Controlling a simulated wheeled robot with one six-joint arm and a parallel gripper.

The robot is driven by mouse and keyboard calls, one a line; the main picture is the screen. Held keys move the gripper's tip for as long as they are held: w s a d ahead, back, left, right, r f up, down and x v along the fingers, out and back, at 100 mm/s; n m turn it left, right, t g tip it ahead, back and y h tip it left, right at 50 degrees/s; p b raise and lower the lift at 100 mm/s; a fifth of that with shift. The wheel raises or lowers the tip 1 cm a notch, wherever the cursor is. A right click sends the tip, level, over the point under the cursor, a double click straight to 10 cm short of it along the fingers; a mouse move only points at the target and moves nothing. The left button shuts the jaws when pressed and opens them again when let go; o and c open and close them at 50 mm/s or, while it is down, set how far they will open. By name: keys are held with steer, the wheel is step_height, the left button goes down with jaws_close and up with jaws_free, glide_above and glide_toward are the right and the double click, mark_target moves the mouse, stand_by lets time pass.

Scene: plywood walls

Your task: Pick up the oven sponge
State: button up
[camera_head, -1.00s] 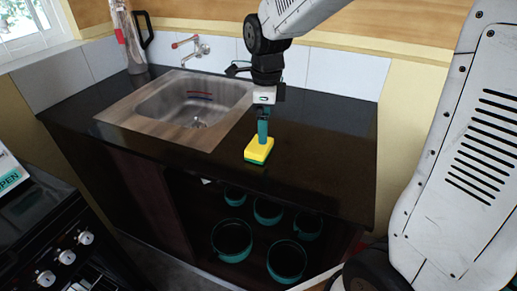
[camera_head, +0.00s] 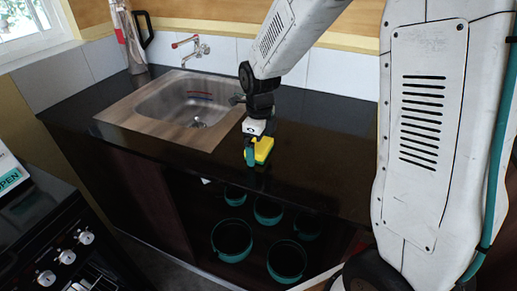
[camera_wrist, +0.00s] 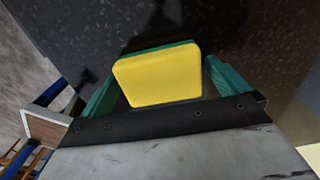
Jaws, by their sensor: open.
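The oven sponge (camera_head: 264,149) is a yellow block with a green layer. It rests on the black countertop to the right of the sink, near the front edge. It also shows large in the wrist view (camera_wrist: 158,78), with its yellow face toward the camera. My gripper (camera_head: 251,158) is low at the sponge, at its left and front side in the head view. In the wrist view its teal fingers (camera_wrist: 160,85) are spread, one on each side of the sponge. A small gap shows on either side.
A steel sink (camera_head: 189,106) with a tap (camera_head: 199,50) lies to the left. Below the black countertop (camera_head: 318,165), several teal pots (camera_head: 232,240) stand on an open shelf. A stove (camera_head: 57,243) stands at the left front. The countertop to the right is clear.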

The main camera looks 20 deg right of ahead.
mark_target(261, 145)
steer(key=c, duration=1)
steer(key=shift+o, duration=0.2)
steer(key=shift+r, duration=0.5)
steer(key=r, duration=0.2)
steer(key=shift+s+r, duration=0.35)
steer(key=shift+s, duration=0.05)
steer(key=s+d, duration=0.1)
steer(key=s, duration=0.4)
steer(key=s+d+r, duration=0.1)
steer(key=s, duration=0.4)
steer(key=s+d, duration=0.1)
steer(key=s, duration=0.4)
steer(key=shift+d+r, duration=0.1)
steer(key=shift+r, duration=0.05)
